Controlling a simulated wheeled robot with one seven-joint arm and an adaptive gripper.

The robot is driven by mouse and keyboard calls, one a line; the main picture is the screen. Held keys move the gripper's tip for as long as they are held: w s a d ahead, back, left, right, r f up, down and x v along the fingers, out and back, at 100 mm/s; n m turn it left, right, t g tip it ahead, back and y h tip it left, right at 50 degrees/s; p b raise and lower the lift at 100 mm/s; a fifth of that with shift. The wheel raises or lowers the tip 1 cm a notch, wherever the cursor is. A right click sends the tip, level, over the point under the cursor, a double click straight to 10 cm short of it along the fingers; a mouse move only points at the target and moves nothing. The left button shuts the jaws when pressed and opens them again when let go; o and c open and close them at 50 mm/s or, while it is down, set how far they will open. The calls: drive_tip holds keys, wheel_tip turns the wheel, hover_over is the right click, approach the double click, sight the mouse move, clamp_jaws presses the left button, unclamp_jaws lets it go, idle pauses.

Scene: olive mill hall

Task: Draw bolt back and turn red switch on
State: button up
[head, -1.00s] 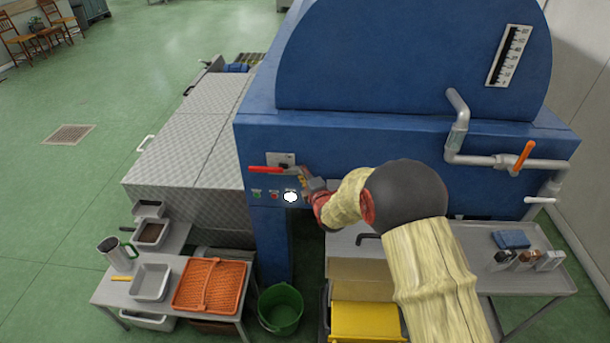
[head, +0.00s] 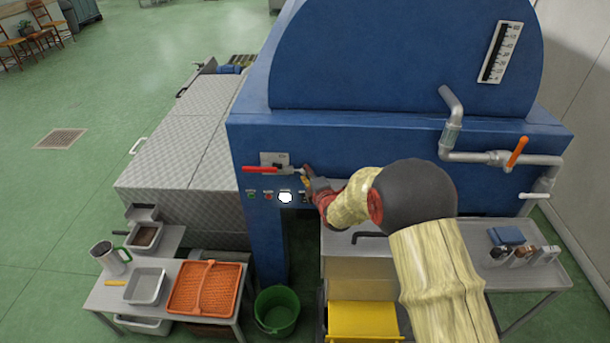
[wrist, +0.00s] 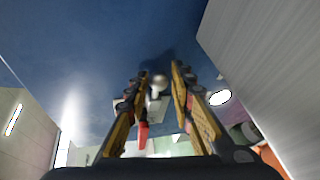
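A red switch handle (head: 260,170) lies level on the front of the blue machine (head: 350,150), beside a pale plate (head: 274,158). A metal bolt is at its right end, mostly hidden by my gripper (head: 306,173). In the wrist view, my gripper (wrist: 159,73) has its fingers apart on either side of a round metal knob (wrist: 158,82). I cannot tell whether either finger touches it. A pale metal part lies behind the knob, and part of the red handle (wrist: 142,131) shows by the left finger.
Below the handle are a green button (head: 251,195), a red button (head: 268,196) and a lit white lamp (head: 285,197). A metal table (head: 470,260) stands under my arm. A pipe with an orange lever (head: 518,151) is at right. A green bucket (head: 278,310) stands below.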

drive_tip(key=o, duration=0.3)
drive_tip(key=shift+o, duration=0.2)
drive_tip(key=v, duration=1.2)
idle(0.3)
